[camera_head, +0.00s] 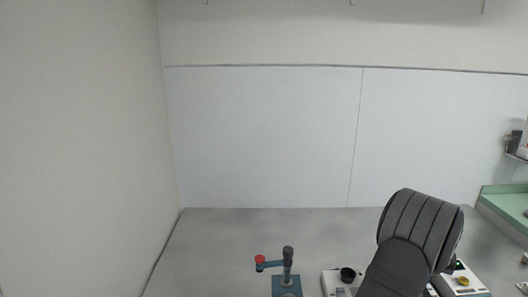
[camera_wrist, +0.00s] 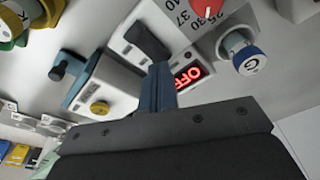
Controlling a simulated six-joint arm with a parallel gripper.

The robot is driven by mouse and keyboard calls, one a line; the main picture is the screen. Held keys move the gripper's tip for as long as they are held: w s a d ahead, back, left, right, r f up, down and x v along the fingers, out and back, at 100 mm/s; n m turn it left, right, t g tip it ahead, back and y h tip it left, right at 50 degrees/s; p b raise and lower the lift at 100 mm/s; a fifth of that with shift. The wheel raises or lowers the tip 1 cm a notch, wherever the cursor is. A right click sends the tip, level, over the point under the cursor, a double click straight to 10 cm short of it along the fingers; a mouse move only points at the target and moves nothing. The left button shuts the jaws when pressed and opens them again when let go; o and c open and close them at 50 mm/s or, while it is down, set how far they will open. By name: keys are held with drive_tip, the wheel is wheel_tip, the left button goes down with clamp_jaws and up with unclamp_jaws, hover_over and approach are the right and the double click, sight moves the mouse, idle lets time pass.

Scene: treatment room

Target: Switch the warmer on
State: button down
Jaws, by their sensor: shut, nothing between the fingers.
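The warmer looks to be the white device (camera_wrist: 125,48) with a red lit display reading OFF (camera_wrist: 190,76) and a red dial (camera_wrist: 207,17) beside printed numbers such as 25, 30, 37 and 40. A black raised part (camera_wrist: 147,42) stands on its white face, close to my fingertips. My gripper (camera_wrist: 160,68) is shut and empty, its blue-grey fingers in front of the device, just left of the display. They cover part of its face; I cannot tell whether they touch it. In the head view my dark arm hides the gripper.
In the wrist view, a blue-capped vial marked G (camera_wrist: 246,59) stands right of the display. A white box with a yellow knob (camera_wrist: 98,107) is at left. In the head view, a blue stand with a red knob (camera_head: 260,260) is left of my arm; a green tray (camera_head: 505,196) is far right.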

drive_tip(key=shift+f, duration=0.95)
idle(0.5)
drive_tip(key=shift+r, duration=3.55)
drive_tip(key=shift+f, duration=0.1)
wheel_tip(320, 180, down, 7)
drive_tip(key=shift+r, duration=0.2)
